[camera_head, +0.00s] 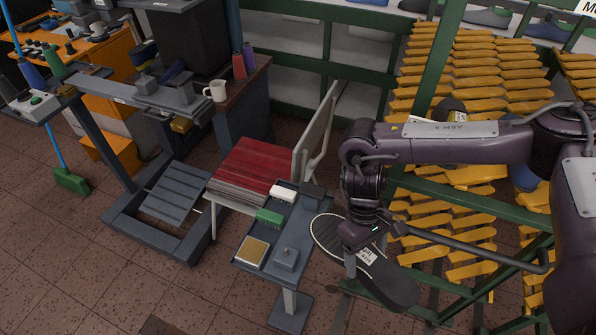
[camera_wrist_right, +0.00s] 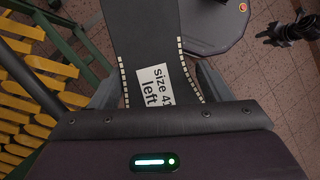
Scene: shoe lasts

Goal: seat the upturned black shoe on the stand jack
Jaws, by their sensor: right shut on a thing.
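The black shoe (camera_head: 383,279) is upturned, with its dark sole and pale stitched edge facing up. A white label reading "size 41 left" (camera_wrist_right: 155,86) lies on its sole. My right gripper (camera_head: 358,240) is shut on the shoe around its narrow middle and holds it right of the stand; its fingers (camera_wrist_right: 156,88) flank the sole in the wrist view. The stand jack (camera_head: 287,259) appears as a grey block with a short upright pin at the stand tray's near right corner. A dark jointed part at the wrist view's upper right seems to be my left gripper (camera_wrist_right: 270,35); its jaws are unclear.
A green rack with yellow lasts (camera_head: 460,75) is close on the right.

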